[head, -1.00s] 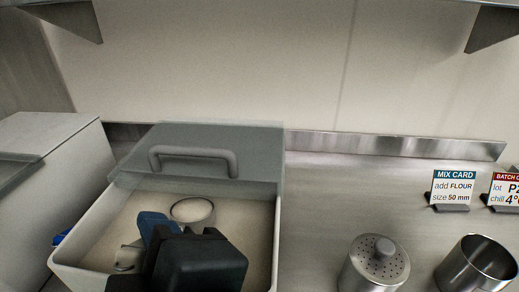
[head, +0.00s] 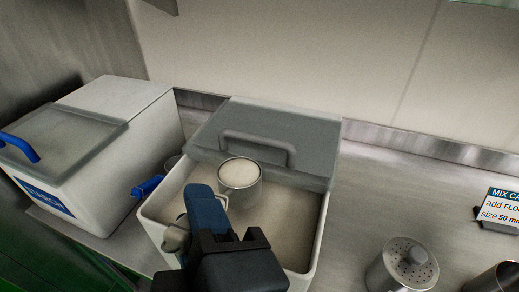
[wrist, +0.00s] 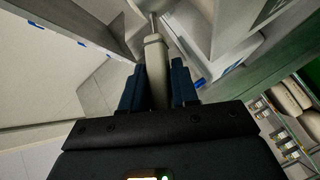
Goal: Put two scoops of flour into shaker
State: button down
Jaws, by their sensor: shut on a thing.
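My gripper (head: 215,222) is shut on the light handle of a scoop (wrist: 156,68), which lies between its blue fingers in the wrist view. The scoop's round metal cup (head: 240,180) is level and full of pale flour. It hangs over the open flour bin (head: 318,235), its side wall showing above the flour. My gripper hides part of the bin's front. A steel shaker-like canister with a perforated, knobbed top (head: 402,266) stands right of the bin. An open steel cup (head: 497,280) stands further right, cut off by the frame edge; its inside is mostly out of view.
The bin's grey lid (head: 265,135) with its handle covers the back of the bin. A closed white bin (head: 110,130) with a blue handle stands to the left. A mix card (head: 501,204) stands at the right. The counter between bin and canister is clear.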

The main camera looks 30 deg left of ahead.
jog(key=shift+y, duration=0.3)
jog(key=shift+s+d+r+p, duration=0.1)
jog(key=shift+s+r+p, duration=0.15)
jog(key=shift+r+p, duration=1.2)
jog(key=shift+s+d+r+p, duration=0.1)
jog(key=shift+s+r+p, duration=0.1)
jog(key=shift+r+p, duration=1.2)
jog(key=shift+r, duration=0.1)
